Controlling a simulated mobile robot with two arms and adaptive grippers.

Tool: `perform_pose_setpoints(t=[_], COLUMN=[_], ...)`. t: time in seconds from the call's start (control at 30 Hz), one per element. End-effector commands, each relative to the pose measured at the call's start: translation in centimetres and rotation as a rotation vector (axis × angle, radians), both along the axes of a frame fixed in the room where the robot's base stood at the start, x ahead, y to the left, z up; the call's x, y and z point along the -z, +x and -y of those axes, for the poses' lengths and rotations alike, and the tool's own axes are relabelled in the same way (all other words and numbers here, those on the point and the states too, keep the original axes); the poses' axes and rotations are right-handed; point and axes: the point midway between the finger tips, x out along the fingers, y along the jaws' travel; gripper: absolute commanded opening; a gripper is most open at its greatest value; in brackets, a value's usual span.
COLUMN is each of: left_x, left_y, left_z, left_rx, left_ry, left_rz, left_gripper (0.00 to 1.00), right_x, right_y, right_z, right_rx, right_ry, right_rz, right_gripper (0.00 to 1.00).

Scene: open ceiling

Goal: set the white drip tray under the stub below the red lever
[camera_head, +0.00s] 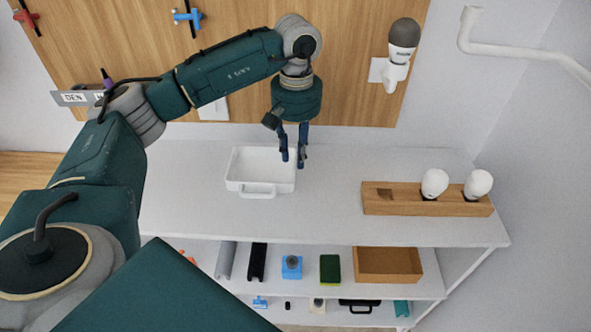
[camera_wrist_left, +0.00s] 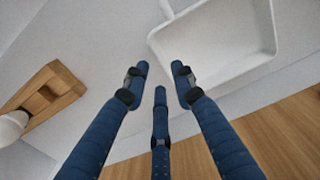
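The white drip tray (camera_head: 250,184) sits flat on the white counter, its looped handle toward the front. My left gripper (camera_head: 293,152) points down at the tray's right end. Its blue fingers are spread, with nothing between them. In the left wrist view the tray (camera_wrist_left: 225,40) lies at the upper right, beyond the spread fingertips (camera_wrist_left: 159,82); I cannot tell whether a finger touches it. The red lever (camera_head: 26,16) is on the wooden wall panel at the top left. I cannot make out the stub below it; my left arm covers much of that area. My right gripper is out of view.
A blue lever (camera_head: 187,16) is on the panel. A wooden holder (camera_head: 410,206) with two white bulbs stands on the counter's right. A lamp (camera_head: 403,48) hangs on the panel's right edge. The shelf below holds a wooden box (camera_head: 388,266) and a sponge (camera_head: 330,269).

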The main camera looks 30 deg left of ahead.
Motion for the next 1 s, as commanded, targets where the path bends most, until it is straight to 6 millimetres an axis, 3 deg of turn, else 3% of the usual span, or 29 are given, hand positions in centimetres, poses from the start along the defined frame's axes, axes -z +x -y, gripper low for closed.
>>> perform_pose_setpoints(t=[0.2, 0.33, 1.0], left_x=[-3.9, -5.2, -5.6], left_y=[0.1, 0.0, 0.0], left_z=[0.0, 0.1, 0.0], left_rx=[-0.001, 0.0, 0.0], left_ry=[0.0, 0.0, 0.0], left_rz=[0.004, 0.0, -0.001], left_gripper=[0.26, 0.26, 0.26], right_x=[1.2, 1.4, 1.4], right_y=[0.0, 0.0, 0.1], right_z=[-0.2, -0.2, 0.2], right_rx=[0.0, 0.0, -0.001], right_ry=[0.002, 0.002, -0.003], right_rz=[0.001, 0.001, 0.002], right_gripper=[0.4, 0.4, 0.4])
